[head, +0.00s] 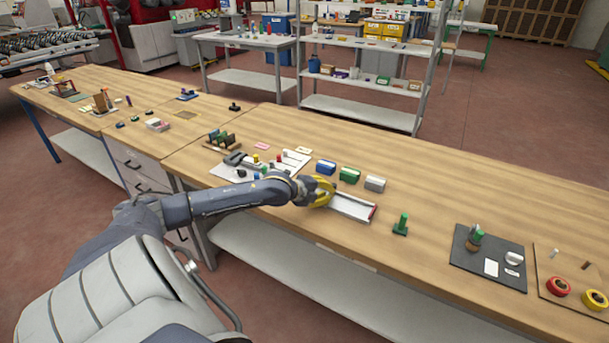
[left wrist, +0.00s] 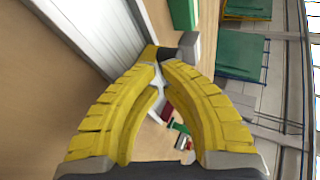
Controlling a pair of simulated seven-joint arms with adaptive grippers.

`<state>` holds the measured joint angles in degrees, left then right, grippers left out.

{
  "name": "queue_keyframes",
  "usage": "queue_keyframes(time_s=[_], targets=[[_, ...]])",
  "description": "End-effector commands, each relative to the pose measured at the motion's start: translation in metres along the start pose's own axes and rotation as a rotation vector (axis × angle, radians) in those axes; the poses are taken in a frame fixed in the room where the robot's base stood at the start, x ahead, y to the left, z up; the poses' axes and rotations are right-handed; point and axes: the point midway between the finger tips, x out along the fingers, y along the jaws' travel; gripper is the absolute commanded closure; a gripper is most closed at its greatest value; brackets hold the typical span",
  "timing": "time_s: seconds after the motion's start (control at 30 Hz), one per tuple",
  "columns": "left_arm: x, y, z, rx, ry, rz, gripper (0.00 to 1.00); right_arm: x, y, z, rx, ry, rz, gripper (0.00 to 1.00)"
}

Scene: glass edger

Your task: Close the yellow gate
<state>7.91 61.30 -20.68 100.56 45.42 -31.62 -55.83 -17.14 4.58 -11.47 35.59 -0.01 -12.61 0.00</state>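A white channel-like tray (head: 352,207) with a red strip at its right end lies on the wooden bench. My left gripper (head: 328,192) has yellow fingers and is at the tray's left end. In the left wrist view the fingertips (left wrist: 158,76) come together and look shut, with nothing clearly held. The pale tray (left wrist: 95,30) runs beside them at the upper left. A small yellow and dark piece (left wrist: 149,53) shows just beyond the tips; I cannot tell whether it is the yellow gate or whether they touch it. In the head view the gripper hides that spot. My right gripper is not in view.
Blue (head: 326,167), green (head: 349,175) and grey (head: 375,184) blocks stand behind the tray. A green post (head: 401,224) stands to its right. A white board (head: 228,173) with small parts lies left. A dark mat (head: 460,258) and tape rolls (head: 558,286) are farther right.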

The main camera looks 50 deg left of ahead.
Motion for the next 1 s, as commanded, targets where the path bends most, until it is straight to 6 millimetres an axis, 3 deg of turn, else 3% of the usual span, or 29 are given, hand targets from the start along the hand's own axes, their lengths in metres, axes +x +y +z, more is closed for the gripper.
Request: queue_keyframes(time_s=[0.1, 0.5, 1.0], targets=[[-0.011, 0.007, -0.009, 0.012, 0.015, 0.003, 1.00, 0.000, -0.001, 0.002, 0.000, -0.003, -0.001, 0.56], [-0.061, 0.006, -0.007, 0.010, 0.013, 0.003, 1.00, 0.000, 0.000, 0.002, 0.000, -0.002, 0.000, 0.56], [-0.097, 0.007, -0.006, 0.006, 0.012, 0.003, 1.00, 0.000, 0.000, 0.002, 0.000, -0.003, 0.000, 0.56]])
